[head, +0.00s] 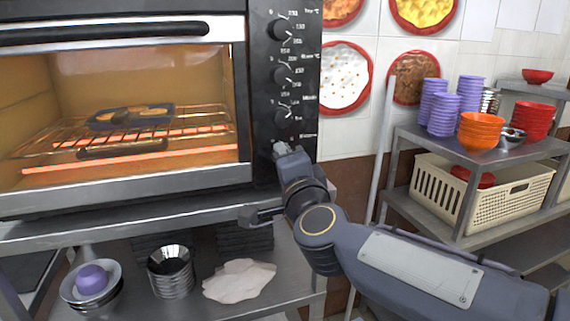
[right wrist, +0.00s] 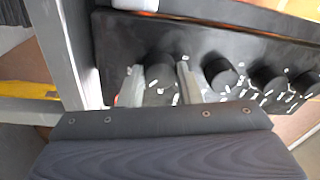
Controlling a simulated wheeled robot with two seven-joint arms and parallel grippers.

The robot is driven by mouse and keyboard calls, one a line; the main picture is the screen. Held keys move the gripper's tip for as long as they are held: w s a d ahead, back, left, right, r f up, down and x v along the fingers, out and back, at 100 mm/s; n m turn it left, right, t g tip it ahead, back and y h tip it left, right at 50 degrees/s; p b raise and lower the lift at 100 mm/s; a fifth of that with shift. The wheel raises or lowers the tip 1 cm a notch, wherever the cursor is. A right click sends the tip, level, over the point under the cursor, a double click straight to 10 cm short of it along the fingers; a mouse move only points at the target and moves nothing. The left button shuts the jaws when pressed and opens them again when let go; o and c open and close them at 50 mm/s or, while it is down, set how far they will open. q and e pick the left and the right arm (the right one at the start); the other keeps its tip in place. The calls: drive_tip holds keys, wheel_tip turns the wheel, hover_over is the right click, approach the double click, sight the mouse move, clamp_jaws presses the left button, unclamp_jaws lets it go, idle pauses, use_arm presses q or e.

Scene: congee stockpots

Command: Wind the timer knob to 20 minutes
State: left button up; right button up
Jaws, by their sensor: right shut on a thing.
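The oven's black control panel (head: 262,95) has a column of knobs. My right gripper (head: 281,150) is at the lowest knob, the timer knob, and hides it in the head view. In the right wrist view the timer knob (right wrist: 160,68) is between the two grey fingers of this gripper (right wrist: 161,84), which are shut on it. White marks ring the knob, but its pointer and the minute setting cannot be read. My left gripper is not in view.
Above it are the other knobs, the nearest one (head: 284,117) close by. The oven (head: 120,190) is lit, with a dark tray (head: 130,117) of food on its rack. Below are bowls (head: 90,283) and a cloth (head: 238,280). A shelf (head: 470,152) with stacked bowls stands right.

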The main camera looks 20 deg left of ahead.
drive_tip(key=m, duration=0.5)
drive_tip(key=shift+m, duration=0.4)
idle(0.3)
drive_tip(key=o, duration=1)
drive_tip(key=shift+c, duration=0.2)
drive_tip(key=b+v, duration=0.1)
drive_tip(key=v, duration=0.6)
drive_tip(key=shift+s, duration=0.45)
drive_tip(key=shift+r, duration=0.1)
